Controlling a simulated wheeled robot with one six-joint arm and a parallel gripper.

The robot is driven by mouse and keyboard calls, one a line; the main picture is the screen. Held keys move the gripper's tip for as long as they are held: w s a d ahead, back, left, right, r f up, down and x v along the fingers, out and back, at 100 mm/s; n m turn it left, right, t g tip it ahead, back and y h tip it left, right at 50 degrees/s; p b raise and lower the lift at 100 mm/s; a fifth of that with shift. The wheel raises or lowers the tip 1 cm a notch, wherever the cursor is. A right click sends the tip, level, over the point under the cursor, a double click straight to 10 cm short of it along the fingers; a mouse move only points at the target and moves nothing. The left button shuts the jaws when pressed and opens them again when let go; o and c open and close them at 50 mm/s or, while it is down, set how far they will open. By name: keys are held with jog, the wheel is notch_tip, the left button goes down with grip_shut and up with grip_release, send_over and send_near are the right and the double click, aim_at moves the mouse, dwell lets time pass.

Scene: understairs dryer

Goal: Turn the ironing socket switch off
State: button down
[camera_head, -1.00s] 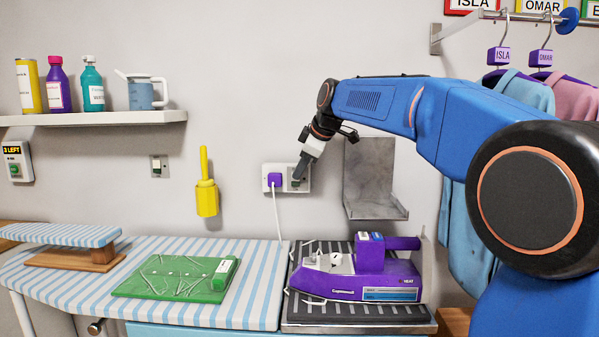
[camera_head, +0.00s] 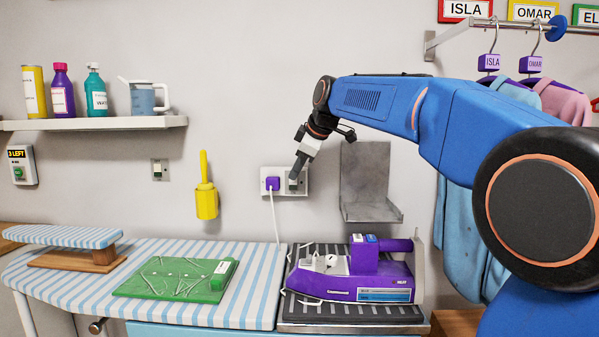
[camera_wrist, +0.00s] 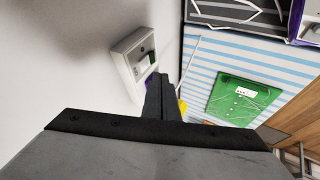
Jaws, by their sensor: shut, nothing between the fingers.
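The white ironing socket (camera_head: 284,172) is on the wall above the board, with a purple plug (camera_head: 272,184) in its left half. Its switch is on the right half, mostly behind my fingers in the head view. In the wrist view, the shut fingers (camera_wrist: 160,92) are just below and right of the switch. I cannot tell whether they touch it.
A purple iron (camera_head: 350,285) rests on a dark ribbed pad below the socket. A grey metal wall holder (camera_head: 366,175) stands close right of my gripper. A white cord (camera_head: 273,215) hangs from the plug. Another wall switch (camera_head: 160,170) and a yellow holder (camera_head: 206,200) are to the left.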

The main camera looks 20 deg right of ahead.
jog(key=w+r+v, duration=0.1)
jog(key=v, duration=0.9)
jog(key=shift+d, duration=0.15)
jog(key=shift+w, duration=0.1)
